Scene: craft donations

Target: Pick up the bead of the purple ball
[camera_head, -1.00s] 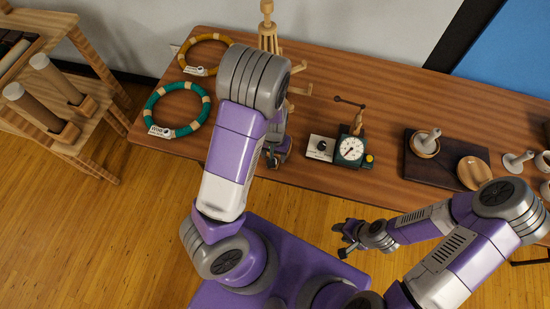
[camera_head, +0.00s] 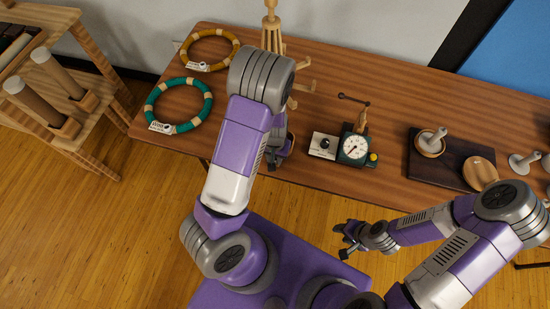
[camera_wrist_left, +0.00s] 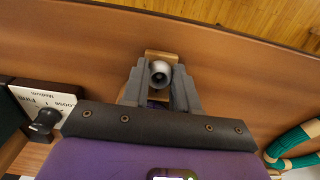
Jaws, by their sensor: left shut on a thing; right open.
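In the left wrist view a grey, round, shiny piece (camera_wrist_left: 160,73) with a dark hollow sits between the fingertips of my left gripper (camera_wrist_left: 159,88). The gripper is shut on it. I cannot tell whether the grey piece is the purple ball's bead. In the head view my left gripper (camera_head: 281,153) is at the table's front edge, partly hidden by my arm. My right gripper (camera_head: 347,240) is open and empty, off the table's front.
On the table (camera_head: 310,73) are a teal ring (camera_head: 206,108), an ochre ring (camera_head: 234,45), a wooden stand (camera_head: 270,35), a dial gauge (camera_head: 354,148) and a dark tray (camera_head: 422,173) with wooden dishes. A wooden shelf (camera_head: 75,45) stands at left.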

